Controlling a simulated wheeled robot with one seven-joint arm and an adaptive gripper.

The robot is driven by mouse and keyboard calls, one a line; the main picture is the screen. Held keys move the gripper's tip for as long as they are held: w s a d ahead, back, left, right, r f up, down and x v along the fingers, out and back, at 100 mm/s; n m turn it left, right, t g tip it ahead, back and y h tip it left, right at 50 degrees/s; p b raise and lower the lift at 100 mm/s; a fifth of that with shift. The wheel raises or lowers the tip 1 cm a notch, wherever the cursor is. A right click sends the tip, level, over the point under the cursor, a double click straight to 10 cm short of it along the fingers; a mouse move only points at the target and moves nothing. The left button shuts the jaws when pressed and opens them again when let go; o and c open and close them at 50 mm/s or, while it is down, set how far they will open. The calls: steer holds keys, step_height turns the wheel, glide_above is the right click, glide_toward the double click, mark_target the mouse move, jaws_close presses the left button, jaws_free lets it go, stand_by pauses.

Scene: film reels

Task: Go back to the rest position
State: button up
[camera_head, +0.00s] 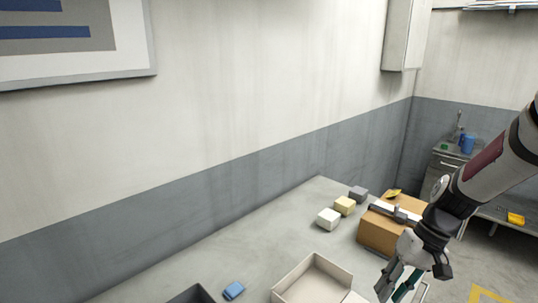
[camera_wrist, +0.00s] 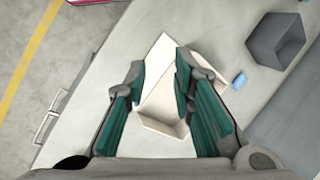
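My gripper (camera_head: 405,284) is in the lower right of the head view, pointing down over the table's near right part. In the wrist view my gripper (camera_wrist: 160,70) has its two teal-padded fingers apart, with nothing held between them. Below it is a pale open box (camera_wrist: 166,128), partly hidden by the fingers. The pale open box (camera_head: 292,274) also shows at the bottom of the head view, left of the gripper. No rest position is marked in view.
A cardboard box (camera_head: 374,238) stands close behind my gripper. White (camera_head: 328,218), yellow (camera_head: 345,205) and grey (camera_head: 358,192) blocks lie left of it. A blue item (camera_head: 233,290) and dark tray (camera_head: 188,296) are at the bottom. A wall runs behind the table.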

steer(key=s+a+r+t+h, duration=0.2)
steer(key=s+a+r+t, duration=0.1)
steer(key=s+r, duration=0.4)
steer(key=s+a+r+t+h, duration=0.2)
steer(key=s+r, duration=0.5)
steer(key=r, duration=0.6)
steer(key=a+t, duration=0.1)
steer(key=a, duration=0.1)
steer(key=shift+s+a+r+n+t+b, duration=0.25)
steer(key=shift+s+a+n+t+b, duration=0.05)
steer(key=shift+n+t+b, duration=0.1)
